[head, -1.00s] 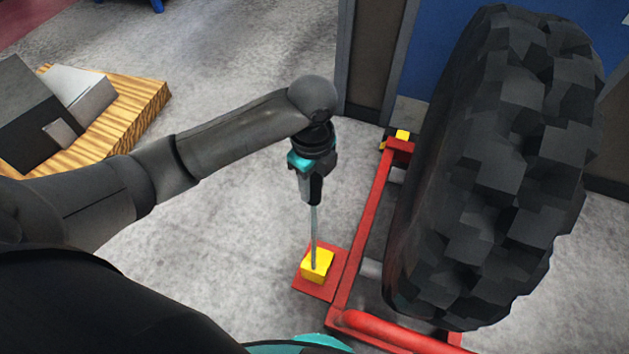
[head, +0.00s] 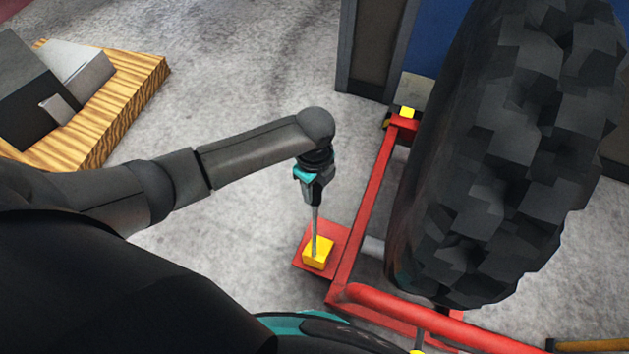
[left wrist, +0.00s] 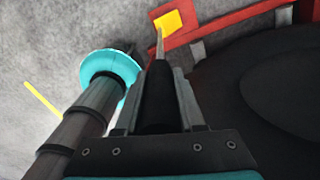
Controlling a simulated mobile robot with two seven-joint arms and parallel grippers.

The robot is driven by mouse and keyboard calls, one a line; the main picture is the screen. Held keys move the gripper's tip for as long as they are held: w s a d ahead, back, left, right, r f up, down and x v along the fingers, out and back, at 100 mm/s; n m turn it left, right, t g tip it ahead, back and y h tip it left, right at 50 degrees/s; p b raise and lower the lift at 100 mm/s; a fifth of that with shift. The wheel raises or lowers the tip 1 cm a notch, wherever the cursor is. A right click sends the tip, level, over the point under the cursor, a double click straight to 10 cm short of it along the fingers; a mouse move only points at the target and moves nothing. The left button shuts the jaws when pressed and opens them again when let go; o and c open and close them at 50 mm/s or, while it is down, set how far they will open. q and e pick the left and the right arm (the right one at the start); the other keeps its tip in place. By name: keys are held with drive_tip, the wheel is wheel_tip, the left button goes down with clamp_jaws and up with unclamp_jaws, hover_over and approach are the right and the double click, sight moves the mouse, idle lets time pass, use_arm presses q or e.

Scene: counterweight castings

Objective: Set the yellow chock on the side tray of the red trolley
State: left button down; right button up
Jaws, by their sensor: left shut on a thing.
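The yellow chock (head: 318,252) is a small block with a thin grey rod (head: 315,222) rising from it. My left gripper (head: 315,202) is shut on the upper end of this rod, above the chock. The chock is over the red side tray (head: 332,234), inside its edges, and looks to be resting on it; a small gap cannot be ruled out. The tray juts from the left rail of the red trolley (head: 366,205). The left wrist view shows the chock (left wrist: 168,22) against the red tray beyond my fingers. My right gripper is not in view.
A large black tyre (head: 500,170) stands on the trolley, close right of the tray. A red bar (head: 430,315) crosses the trolley's near end. A wooden pallet (head: 120,120) with grey blocks lies at the left. Concrete floor (head: 235,250) left of the tray is clear.

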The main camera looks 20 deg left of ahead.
use_arm(q)
drive_tip(key=shift+w+d, duration=0.1)
drive_tip(key=shift+w, duration=0.05)
drive_tip(key=c, duration=1)
unclamp_jaws()
drive_tip(key=shift+f, duration=0.15)
drive_tip(key=o, duration=0.5)
wheel_tip(320, 180, up, 12)
drive_tip(key=p, duration=0.3)
drive_tip(key=shift+r, duration=0.2)
